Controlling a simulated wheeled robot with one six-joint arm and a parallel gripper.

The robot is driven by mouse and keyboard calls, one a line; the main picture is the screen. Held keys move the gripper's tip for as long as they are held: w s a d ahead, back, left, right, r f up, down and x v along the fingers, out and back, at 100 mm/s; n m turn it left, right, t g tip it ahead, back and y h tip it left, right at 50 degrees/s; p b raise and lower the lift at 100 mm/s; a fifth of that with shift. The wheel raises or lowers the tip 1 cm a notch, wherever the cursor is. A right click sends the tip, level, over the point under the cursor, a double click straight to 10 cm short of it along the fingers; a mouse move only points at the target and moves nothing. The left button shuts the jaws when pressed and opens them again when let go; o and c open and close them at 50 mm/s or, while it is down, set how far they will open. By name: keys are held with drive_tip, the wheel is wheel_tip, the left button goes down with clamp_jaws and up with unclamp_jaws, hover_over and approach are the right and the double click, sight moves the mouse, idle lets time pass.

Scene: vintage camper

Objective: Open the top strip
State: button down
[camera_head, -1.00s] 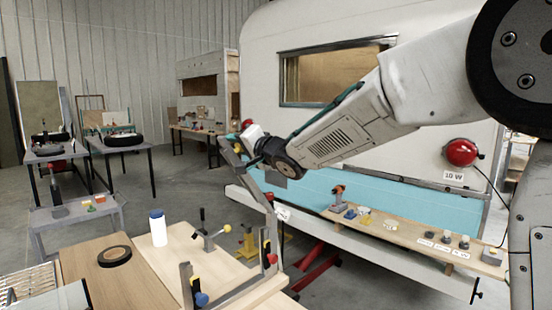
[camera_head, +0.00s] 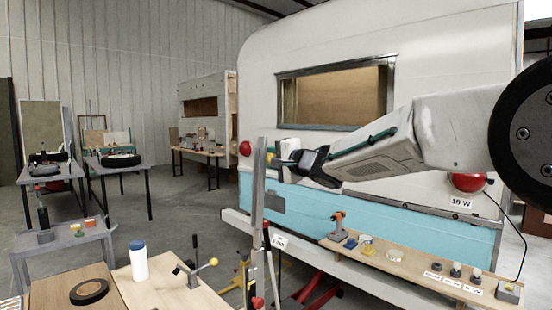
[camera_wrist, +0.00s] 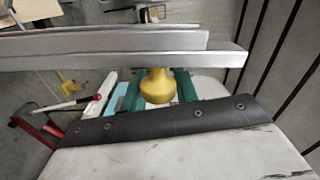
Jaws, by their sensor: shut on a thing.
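The grey metal strip (camera_head: 258,205) stands nearly upright at the near side of the bench. In the wrist view two long metal bars (camera_wrist: 100,43) lie across the picture, one overlapping the other; I cannot tell which is the top strip. My gripper (camera_head: 284,160) is beside the upper end of the upright strip. In the wrist view the teal fingers of my gripper (camera_wrist: 157,84) are shut on a round yellow knob (camera_wrist: 156,92), just beside the bars. A bit of yellow also shows at the strip in the head view.
The camper (camera_head: 420,90) stands behind my arm. A plank shelf (camera_head: 400,262) with a drill (camera_head: 338,226) and small parts runs along it.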

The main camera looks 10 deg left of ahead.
drive_tip(key=shift+w+d+f, duration=0.15)
drive_tip(key=shift+w+f, duration=0.1)
drive_tip(key=shift+f, duration=0.1)
drive_tip(key=c, duration=1.1)
unclamp_jaws()
drive_tip(key=shift+w+f, duration=0.1)
drive_tip(key=v, duration=0.8)
